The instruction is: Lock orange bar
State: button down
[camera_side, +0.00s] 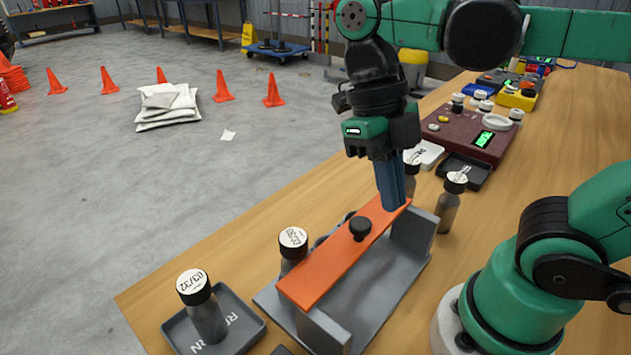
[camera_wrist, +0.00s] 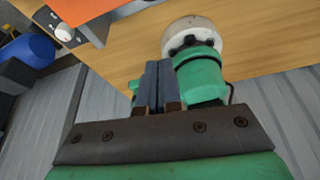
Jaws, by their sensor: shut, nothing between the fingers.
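The orange bar (camera_side: 345,252) lies across the top of a grey rack (camera_side: 405,236), running from the near left end to the far right end. A black knob (camera_side: 360,228) stands up near the middle of the bar. My gripper (camera_side: 392,206) points down at the bar's far right end, fingers together and empty. The fingertips are at or just over the bar's end; I cannot tell if they touch it. In the wrist view the shut fingers (camera_wrist: 152,80) show at the centre, and an orange piece, likely the bar (camera_wrist: 75,10), is at the top left.
A capped bottle (camera_side: 205,310) stands in a grey tray (camera_side: 238,322) at the near left. Another bottle (camera_side: 293,245) is beside the rack, and one (camera_side: 449,205) stands to its right. A dark red panel (camera_side: 460,130) lies behind. My base occupies the right front.

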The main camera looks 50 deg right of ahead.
jog(key=shift+v, duration=2.25)
jog(key=shift+f, duration=0.1)
jog(key=w+f+m+t, duration=0.1)
jog(key=m, duration=0.3)
jog(key=w+f+m+t, duration=0.1)
jog(key=f+m+t, duration=0.1)
jog(key=m, duration=0.3)
jog(key=w+d+f+m+t, duration=0.1)
jog(key=f+m, duration=0.1)
jog(key=m, duration=0.2)
jog(key=shift+w+d, duration=0.1)
jog(key=shift+w, duration=0.15)
jog(key=w+d+f+m+t, duration=0.1)
jog(key=w+f+m+t, duration=0.1)
jog(key=m, duration=0.8)
jog(key=w+d+f+m+t, duration=0.1)
jog(key=m+t, duration=0.4)
jog(key=m, duration=0.6)
jog(key=shift+w+f+h, duration=0.3)
jog(key=shift+w+f, duration=0.05)
jog(key=shift+w, duration=0.55)
jog(key=shift+d, duration=0.15)
